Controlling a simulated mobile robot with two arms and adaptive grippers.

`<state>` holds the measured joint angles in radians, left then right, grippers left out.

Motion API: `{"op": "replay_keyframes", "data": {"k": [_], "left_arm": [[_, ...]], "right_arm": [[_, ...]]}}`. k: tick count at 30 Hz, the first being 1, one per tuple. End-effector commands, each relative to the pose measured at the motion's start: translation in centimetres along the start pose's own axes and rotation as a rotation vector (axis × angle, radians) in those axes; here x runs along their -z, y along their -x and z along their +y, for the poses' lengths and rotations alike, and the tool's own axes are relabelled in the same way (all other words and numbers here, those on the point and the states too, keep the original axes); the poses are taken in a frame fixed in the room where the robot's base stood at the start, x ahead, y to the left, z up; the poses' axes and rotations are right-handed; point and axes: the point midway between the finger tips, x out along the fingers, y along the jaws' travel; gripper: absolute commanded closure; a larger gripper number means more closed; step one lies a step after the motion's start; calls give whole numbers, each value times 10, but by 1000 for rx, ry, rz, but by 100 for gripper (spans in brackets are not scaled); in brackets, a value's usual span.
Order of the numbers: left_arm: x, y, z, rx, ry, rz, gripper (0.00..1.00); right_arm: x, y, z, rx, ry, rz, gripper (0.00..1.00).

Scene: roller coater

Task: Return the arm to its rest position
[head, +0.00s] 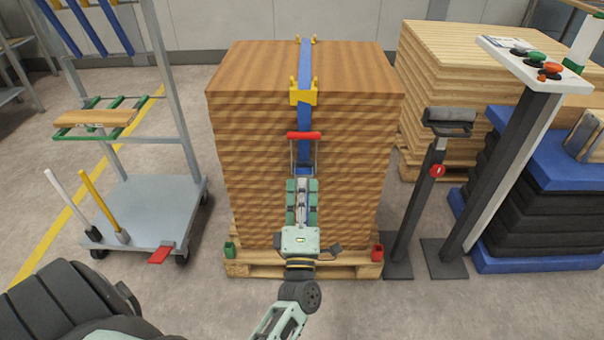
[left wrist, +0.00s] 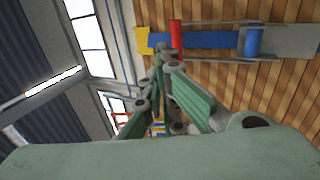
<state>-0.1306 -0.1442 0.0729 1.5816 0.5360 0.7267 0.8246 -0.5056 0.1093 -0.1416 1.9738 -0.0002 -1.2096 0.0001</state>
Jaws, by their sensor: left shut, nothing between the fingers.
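My left gripper (head: 302,183) is in front of the tall stack of wooden boards (head: 250,150), reaching toward it. Its green fingers are shut with nothing between them. In the left wrist view the fingertips (left wrist: 162,62) meet close to the strap hardware. A blue strap (head: 305,70) runs over the top of the stack and down its front. A ratchet with a red handle (head: 304,135) sits on it, just above the gripper; I cannot tell if they touch. The red handle also shows in the left wrist view (left wrist: 176,40). My right gripper is not in view.
The stack stands on a wooden pallet (head: 262,264). A grey cart (head: 150,208) stands at left. At right are a post with a grey head (head: 448,122), a control panel (head: 530,62) with buttons, and blue-and-black stacked blocks (head: 540,240). The floor in front is clear.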

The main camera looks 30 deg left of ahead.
Motion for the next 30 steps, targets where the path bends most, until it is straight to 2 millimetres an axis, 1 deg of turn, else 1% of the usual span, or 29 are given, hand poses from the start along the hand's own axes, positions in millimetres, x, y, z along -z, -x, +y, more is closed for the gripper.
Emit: {"op": "replay_keyframes", "data": {"k": [3,8,11,14,17,18,20,21,23,24,26,27,30], "left_arm": [[1,7,2,-1,0,1,100],[0,8,3,-1,-1,1,100],[-6,10,-1,18,-25,-34,100],[-26,17,-14,77,-108,-147,100],[-56,38,-38,171,-259,-342,100],[-68,51,-50,213,-334,-436,100],[-83,76,-69,274,-451,-580,100],[-90,93,-81,312,-529,-675,100],[-96,124,-100,368,-646,-820,100],[-96,146,-112,404,-726,-917,100],[-92,180,-127,455,-840,-1061,100],[-86,201,-136,486,-913,-1152,100],[-67,248,-151,551,-1063,-1349,100]], "right_arm": [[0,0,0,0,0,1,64],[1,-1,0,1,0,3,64],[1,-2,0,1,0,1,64],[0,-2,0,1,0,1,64],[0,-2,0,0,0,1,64],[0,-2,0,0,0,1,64],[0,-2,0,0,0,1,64],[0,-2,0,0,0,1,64],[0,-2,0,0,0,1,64],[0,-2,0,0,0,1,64],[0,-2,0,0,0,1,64],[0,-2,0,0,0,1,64],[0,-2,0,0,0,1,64]]}}
